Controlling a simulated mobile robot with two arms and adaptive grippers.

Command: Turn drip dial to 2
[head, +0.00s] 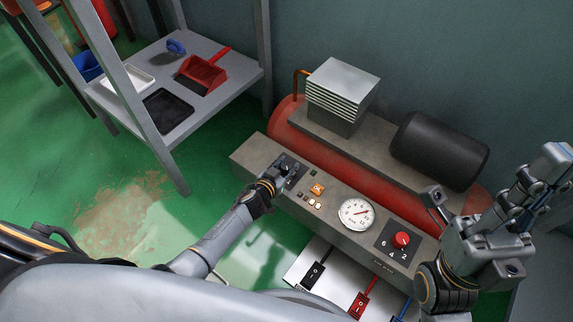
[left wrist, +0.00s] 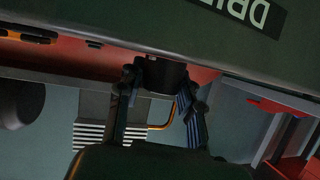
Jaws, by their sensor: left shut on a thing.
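My left gripper (head: 281,171) is at the left end of the grey compressor panel, over a dark plate (head: 295,180). In the left wrist view its two fingers (left wrist: 160,100) are shut on a black dial (left wrist: 162,75), one on each side. A dark label reading partly "DRI" (left wrist: 240,12) is close to this dial. The dial's numbers and pointer are hidden, so I cannot tell its setting. My right gripper (head: 490,205) is open and empty, raised near the panel's right end.
The panel also carries lit buttons (head: 317,189), a round gauge (head: 355,214) and a red knob (head: 401,240) with numbers. A red tank (head: 340,160) lies behind. Switches (head: 313,275) are in front. A shelf (head: 215,55) with a red dustpan (head: 203,73) stands left.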

